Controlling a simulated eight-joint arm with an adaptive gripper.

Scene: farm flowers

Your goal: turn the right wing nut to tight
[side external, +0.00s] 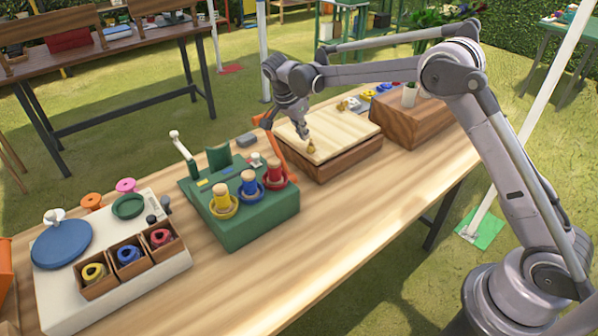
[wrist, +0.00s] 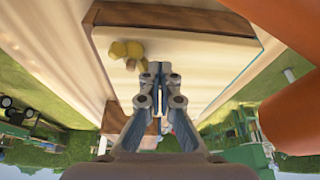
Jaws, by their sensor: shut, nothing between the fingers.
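A brass-yellow wing nut (side external: 311,146) stands on the near part of a pale wooden board (side external: 352,127), which lies on a brown wooden base (side external: 345,160). In the wrist view the wing nut (wrist: 127,50) is up and to the left of my fingertips, on the pale board (wrist: 190,48). My gripper (side external: 306,131) points down at the board, just behind the wing nut in the side view. In the wrist view my gripper (wrist: 158,70) has its fingers together and nothing between them. I cannot tell whether a fingertip touches the nut.
An orange bar (side external: 279,150) leans at the board's left side. A green stand (side external: 240,225) with yellow, blue and red pegs is further left. A brown block (side external: 415,123) with a white pot is to the right. The table front is clear.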

